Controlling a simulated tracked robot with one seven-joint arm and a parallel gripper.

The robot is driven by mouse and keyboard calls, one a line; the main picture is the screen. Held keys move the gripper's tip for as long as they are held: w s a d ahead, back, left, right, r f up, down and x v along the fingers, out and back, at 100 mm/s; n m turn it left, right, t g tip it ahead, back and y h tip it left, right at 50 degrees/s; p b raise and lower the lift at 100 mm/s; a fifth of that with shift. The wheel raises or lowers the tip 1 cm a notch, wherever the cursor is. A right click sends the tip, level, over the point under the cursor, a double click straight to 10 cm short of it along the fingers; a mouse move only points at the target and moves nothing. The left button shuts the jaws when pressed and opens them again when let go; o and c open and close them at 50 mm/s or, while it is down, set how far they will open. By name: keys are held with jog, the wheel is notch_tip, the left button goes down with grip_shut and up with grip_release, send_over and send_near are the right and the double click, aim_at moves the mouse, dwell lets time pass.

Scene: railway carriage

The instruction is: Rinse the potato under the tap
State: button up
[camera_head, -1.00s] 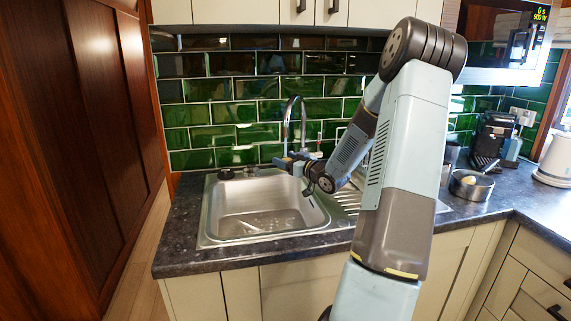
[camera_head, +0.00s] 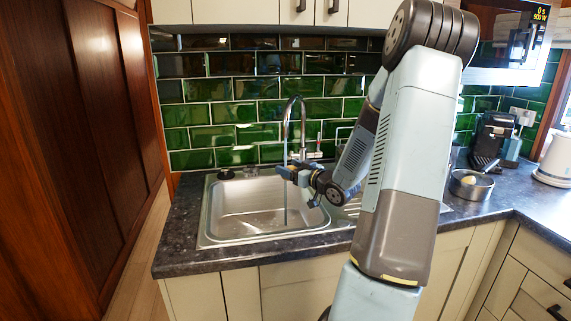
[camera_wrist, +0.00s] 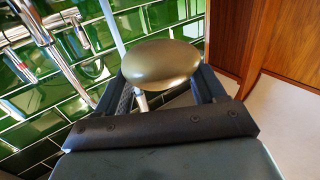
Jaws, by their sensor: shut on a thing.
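The chrome tap (camera_head: 303,120) stands at the back of the sink (camera_head: 208,215). A thin stream of water (camera_head: 285,205) falls from the spout past my gripper into the basin. In the wrist view a pale strip of water (camera_wrist: 112,25) reaches toward the potato's far edge. I cannot tell whether it touches it. The potato is too small to make out in the head view.
A steel pan (camera_head: 470,184) with a pale round thing in it stands on the counter at the right, near a dark coffee machine (camera_head: 492,138). Dark counter edges surround the sink. A green tiled wall (camera_head: 235,115) is close behind the tap.

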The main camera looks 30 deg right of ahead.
jog(key=shift+s+r, duration=0.1)
jog(key=shift+s+a+r, duration=0.25)
jog(key=shift+s+r, duration=0.25)
jog(key=shift+s, duration=0.25)
jog(key=shift+s+a+r, duration=0.3)
jog(key=shift+s+r, duration=0.15)
jog(key=shift+s, duration=0.3)
jog(key=shift+s+a+r, duration=0.25)
jog(key=shift+s+r, duration=0.25)
jog(key=shift+s, duration=0.25)
